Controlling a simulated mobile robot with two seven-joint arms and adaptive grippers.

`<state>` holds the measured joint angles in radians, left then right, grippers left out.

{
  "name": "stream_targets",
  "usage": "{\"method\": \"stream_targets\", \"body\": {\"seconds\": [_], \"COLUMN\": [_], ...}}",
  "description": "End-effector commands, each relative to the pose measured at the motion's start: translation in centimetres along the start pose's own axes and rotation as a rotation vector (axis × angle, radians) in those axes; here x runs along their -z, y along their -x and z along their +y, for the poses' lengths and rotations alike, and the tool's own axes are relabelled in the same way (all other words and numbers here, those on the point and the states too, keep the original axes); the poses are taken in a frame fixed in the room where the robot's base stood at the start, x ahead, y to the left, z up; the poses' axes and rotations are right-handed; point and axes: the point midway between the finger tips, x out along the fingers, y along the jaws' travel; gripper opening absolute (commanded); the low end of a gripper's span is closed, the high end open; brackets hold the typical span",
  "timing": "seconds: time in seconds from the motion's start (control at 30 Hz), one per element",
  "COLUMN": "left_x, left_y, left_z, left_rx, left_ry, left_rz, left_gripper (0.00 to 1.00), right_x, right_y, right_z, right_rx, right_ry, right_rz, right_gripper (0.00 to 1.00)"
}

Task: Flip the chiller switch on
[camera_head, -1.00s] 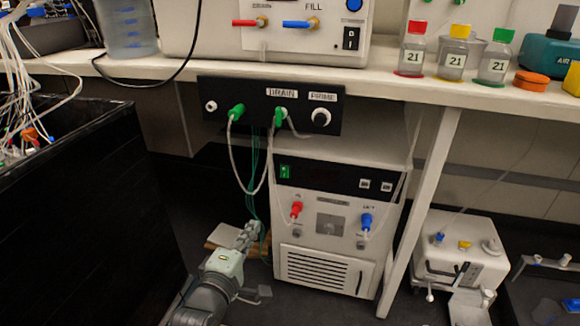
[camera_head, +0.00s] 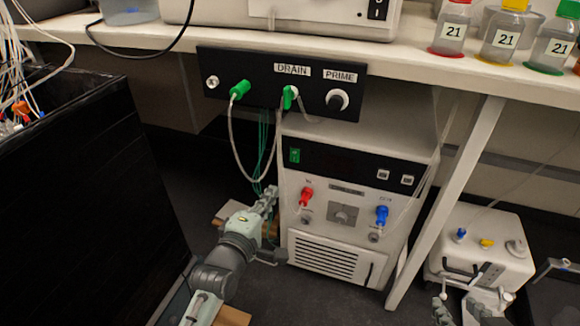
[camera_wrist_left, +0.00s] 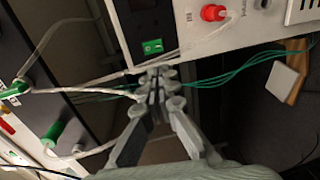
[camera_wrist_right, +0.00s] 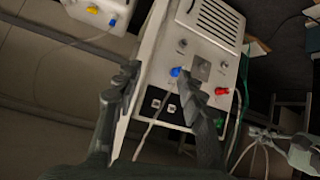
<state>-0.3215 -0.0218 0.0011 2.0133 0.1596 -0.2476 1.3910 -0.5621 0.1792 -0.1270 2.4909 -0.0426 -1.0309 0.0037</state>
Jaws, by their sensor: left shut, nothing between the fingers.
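The chiller (camera_head: 384,163) is a white box with a dark upper panel, under the bench. Its green rocker switch (camera_head: 295,155) is at the left end of that panel. The switch also shows in the left wrist view (camera_wrist_left: 152,47), just beyond my fingertips. My left gripper (camera_head: 268,192) is beside the chiller's left front edge, below the switch. In the left wrist view its fingers (camera_wrist_left: 157,85) are together, with nothing between them; contact with the panel cannot be told. My right gripper (camera_head: 459,304) is low at the right; in the right wrist view its fingers (camera_wrist_right: 157,88) are apart and empty.
A drain and prime panel (camera_head: 260,92) hangs above, with a tube looping down near my left gripper. Green wires (camera_wrist_left: 215,80) run beside its fingertips. A bench leg (camera_head: 455,195) stands right of the chiller, then a small white device (camera_head: 482,262). A black-walled bin (camera_head: 85,210) is left.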

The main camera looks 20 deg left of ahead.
Motion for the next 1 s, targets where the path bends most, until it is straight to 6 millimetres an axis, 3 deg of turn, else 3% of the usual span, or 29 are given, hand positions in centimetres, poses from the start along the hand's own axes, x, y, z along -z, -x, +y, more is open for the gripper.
{"method": "stream_targets", "body": {"seconds": [0.53, 0.73, 1.0], "left_x": [0.0, 0.0, 0.0], "left_y": [-10.8, -12.6, -12.9], "left_z": [0.0, 0.1, 0.0], "left_rx": [-0.002, -0.001, 0.0], "left_ry": [-0.001, -0.001, 0.0], "left_rz": [-0.001, 0.0, 0.001], "left_gripper": [0.0, 0.0, 0.0], "right_x": [6.8, 8.4, 8.8], "right_y": [0.5, 1.1, 1.2], "right_z": [-3.3, -4.0, -4.2], "right_rx": [0.072, 0.089, 0.092], "right_ry": [-0.018, -0.026, -0.028], "right_rz": [0.323, 0.4, 0.416], "right_gripper": [0.4, 0.4, 0.4]}}
